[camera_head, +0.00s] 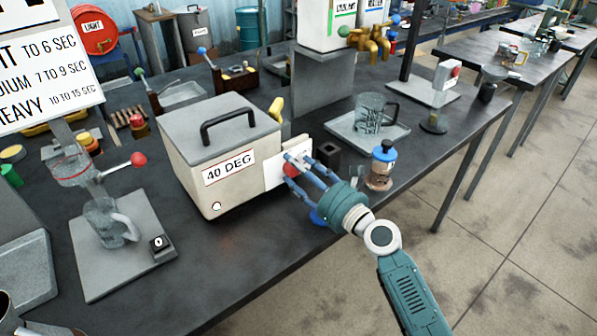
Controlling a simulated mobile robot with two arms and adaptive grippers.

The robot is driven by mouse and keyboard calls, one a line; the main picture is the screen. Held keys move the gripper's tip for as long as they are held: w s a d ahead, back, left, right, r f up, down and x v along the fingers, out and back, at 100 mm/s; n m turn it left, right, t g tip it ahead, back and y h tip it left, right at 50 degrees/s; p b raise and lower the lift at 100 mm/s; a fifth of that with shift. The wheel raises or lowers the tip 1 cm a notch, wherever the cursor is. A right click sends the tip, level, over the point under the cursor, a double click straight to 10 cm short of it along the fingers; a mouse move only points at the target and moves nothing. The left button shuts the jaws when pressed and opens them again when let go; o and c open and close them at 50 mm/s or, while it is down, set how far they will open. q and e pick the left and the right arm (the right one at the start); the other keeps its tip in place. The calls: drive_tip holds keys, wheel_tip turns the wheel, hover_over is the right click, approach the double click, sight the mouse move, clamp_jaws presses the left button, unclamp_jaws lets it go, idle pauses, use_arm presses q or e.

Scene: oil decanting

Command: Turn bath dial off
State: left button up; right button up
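The bath (218,140) is a cream box labelled "40 DEG" with a black handle on its lid. A small round whitish lamp (216,206) sits low on its front. A white plate (273,176) stands at the bath's right end, with a red dial (291,172) in front of it, partly hidden by my fingers. My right gripper (290,167) reaches in from the lower right, its blue fingers spread around the dial. I cannot tell whether they press on it, or which way the dial points. My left gripper is not in view.
A blue-lidded jar (381,166) stands right of my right gripper, near the table edge. A glass mug (369,114) sits on a tray behind. Another mug (105,222) stands on a grey plate at left. Dark tabletop is clear in front of the bath.

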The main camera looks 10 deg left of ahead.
drive_tip(key=shift+s+d+f, duration=0.2)
drive_tip(key=shift+s+f, duration=0.05)
drive_tip(key=shift+f, duration=0.1)
drive_tip(key=v, duration=1.1)
drive_tip(key=shift+s+d+r, duration=0.15)
drive_tip(key=shift+d+r, duration=0.05)
drive_tip(key=shift+r, duration=0.05)
